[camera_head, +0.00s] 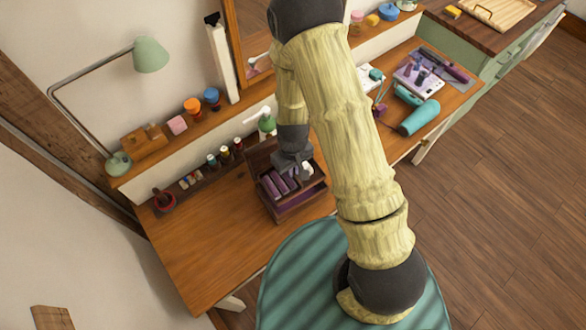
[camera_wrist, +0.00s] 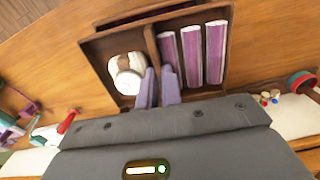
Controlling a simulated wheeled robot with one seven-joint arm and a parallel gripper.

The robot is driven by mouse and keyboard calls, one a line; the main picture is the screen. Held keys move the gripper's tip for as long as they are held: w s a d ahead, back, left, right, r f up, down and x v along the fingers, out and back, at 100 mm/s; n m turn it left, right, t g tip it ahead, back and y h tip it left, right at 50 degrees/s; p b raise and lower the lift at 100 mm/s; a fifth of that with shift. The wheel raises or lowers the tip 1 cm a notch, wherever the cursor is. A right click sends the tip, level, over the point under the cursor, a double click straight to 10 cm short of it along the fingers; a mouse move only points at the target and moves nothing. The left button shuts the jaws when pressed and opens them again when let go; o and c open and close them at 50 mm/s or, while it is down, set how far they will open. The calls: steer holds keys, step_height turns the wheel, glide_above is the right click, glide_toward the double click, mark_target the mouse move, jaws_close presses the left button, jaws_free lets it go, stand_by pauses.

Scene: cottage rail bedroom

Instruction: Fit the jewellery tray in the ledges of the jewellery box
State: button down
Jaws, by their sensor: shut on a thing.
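The jewellery box (camera_head: 303,209) is a dark wooden box with purple inside, on the desk below my gripper in the head view. The wooden jewellery tray (camera_wrist: 98,68) has purple padded rolls (camera_wrist: 192,55) on one side of its divider (camera_wrist: 151,42) and a white round item (camera_wrist: 127,73) on the other. My gripper (camera_wrist: 158,88) is shut on the divider; it also shows in the head view (camera_head: 292,168). The tray (camera_head: 264,193) is over the box. A strip of the box (camera_wrist: 150,14) shows beyond the tray. I cannot tell whether the tray rests on the ledges, which are hidden.
The desk (camera_head: 205,245) is clear to the left and in front of the box. Small bottles (camera_head: 224,154) stand behind it, and a dark red pot (camera_head: 163,200) is at the far left. A teal hair dryer (camera_head: 419,117) lies to the right. A teal stool (camera_head: 300,275) stands in front.

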steer(key=shift+f+b, duration=1.6)
steer(key=shift+f, duration=0.5)
steer(key=shift+f+b, duration=1.35)
steer(key=shift+f, duration=0.45)
stand_by(1.3)
steer(key=c, duration=1.5)
jaws_free()
step_height(320, 180, up, 17)
steer(key=b, duration=0.1)
steer(key=shift+r, duration=0.2)
